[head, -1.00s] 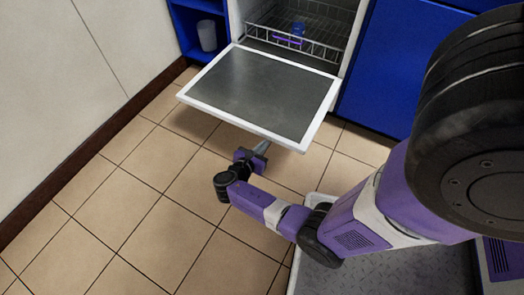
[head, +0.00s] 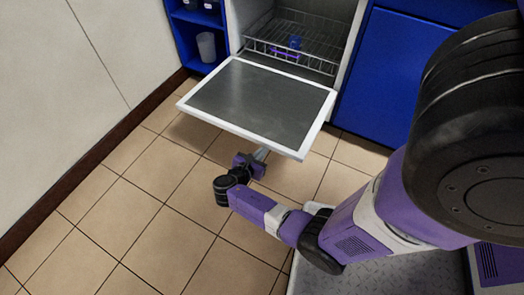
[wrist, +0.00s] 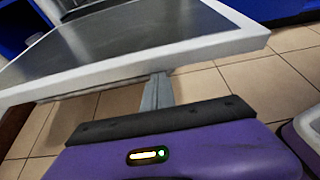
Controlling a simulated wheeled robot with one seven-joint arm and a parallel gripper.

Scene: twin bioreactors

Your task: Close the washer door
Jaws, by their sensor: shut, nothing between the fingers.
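The washer door (head: 258,104) hangs open from the bottom of the washer, a grey panel with a white frame, its outer edge tilted a little up. My gripper (head: 263,152) is shut and empty at the door's front edge, its tip passing beneath it. In the wrist view the grey fingers (wrist: 157,92) reach up to the white front edge of the door (wrist: 140,65), and their ends are hidden under it. I cannot tell for sure whether they touch. The washer (head: 348,50) holds a wire rack (head: 315,50) with a blue item (head: 295,42) on it.
A blue shelf (head: 188,45) with a grey cup (head: 207,46) stands left of the washer. Blue cabinet fronts (head: 375,85) are on the right. A pale wall (head: 70,70) bounds the left. The tiled floor (head: 130,215) is clear.

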